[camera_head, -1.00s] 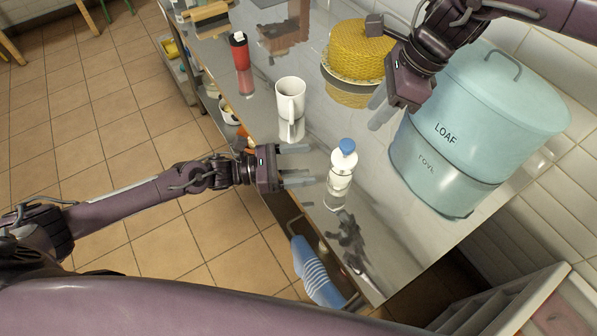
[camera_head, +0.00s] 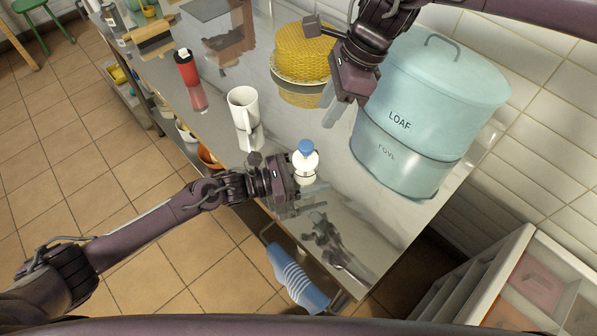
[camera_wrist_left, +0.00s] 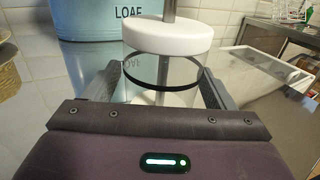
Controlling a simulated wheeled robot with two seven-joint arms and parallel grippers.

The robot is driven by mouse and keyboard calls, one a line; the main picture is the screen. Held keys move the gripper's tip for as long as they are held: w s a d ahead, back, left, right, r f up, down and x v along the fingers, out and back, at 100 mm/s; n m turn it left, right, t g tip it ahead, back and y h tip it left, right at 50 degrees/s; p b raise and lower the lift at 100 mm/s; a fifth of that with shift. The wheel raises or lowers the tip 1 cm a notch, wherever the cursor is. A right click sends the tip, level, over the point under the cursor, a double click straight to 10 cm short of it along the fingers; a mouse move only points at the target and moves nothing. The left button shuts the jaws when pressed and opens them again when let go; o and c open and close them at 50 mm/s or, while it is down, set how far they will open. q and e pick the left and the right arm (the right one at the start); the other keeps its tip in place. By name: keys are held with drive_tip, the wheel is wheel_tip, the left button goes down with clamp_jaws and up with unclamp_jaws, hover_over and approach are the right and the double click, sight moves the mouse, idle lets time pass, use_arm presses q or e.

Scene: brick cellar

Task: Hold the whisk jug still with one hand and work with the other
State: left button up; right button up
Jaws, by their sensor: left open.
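The whisk jug (camera_head: 304,160) stands upright on the shiny metal counter, with a white lid and a blue knob on top. In the left wrist view, the clear jug (camera_wrist_left: 160,75) shows its white lid, metal rod and dark band. My left gripper (camera_head: 296,190) is at the jug, low down, its open fingers on either side of it. Whether they touch the glass cannot be told. My right gripper (camera_head: 338,108) hangs above the counter, up and right of the jug, pointing down and apart from it; its finger gap is unclear.
A white mug (camera_head: 242,97) and a red bottle (camera_head: 186,66) stand farther along the counter (camera_head: 375,235). A yellow woven cover (camera_head: 300,50) is behind. A large blue LOAF bin (camera_head: 435,95) stands right by the tiled wall. A blue striped cloth (camera_head: 297,280) hangs at the front edge.

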use_arm(q)
drive_tip(key=shift+d, duration=0.15)
drive_tip(key=shift+c, duration=0.3)
drive_tip(key=c, duration=1.1)
